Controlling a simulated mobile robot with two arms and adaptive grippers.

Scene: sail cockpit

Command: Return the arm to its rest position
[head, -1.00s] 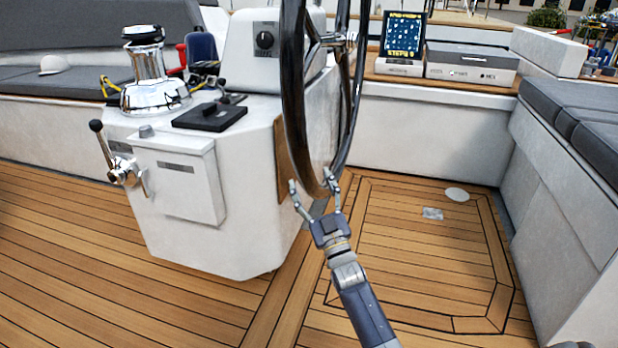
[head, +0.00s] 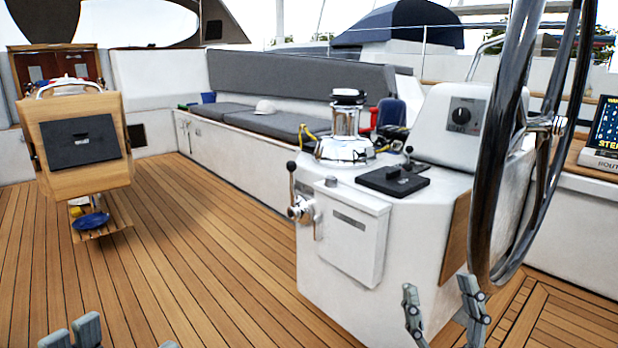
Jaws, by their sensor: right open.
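My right gripper (head: 442,310) is at the lower right of the head view. Its two fingers point up and stand well apart, with nothing between them. The black steering wheel (head: 487,190) rises just right of it, and the right finger overlaps the low part of the rim in the picture. I cannot tell whether they touch. Part of my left gripper (head: 87,332) shows at the bottom left edge, over the deck. Most of it is cut off, so its opening is unclear. The rest of both arms is out of view.
The white helm console (head: 420,255) stands beside the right gripper, with a winch (head: 345,140), a crank handle (head: 302,207) and a lever panel (head: 394,180). A wooden box-topped stand (head: 60,115) is at left. The teak deck (head: 210,240) between is clear.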

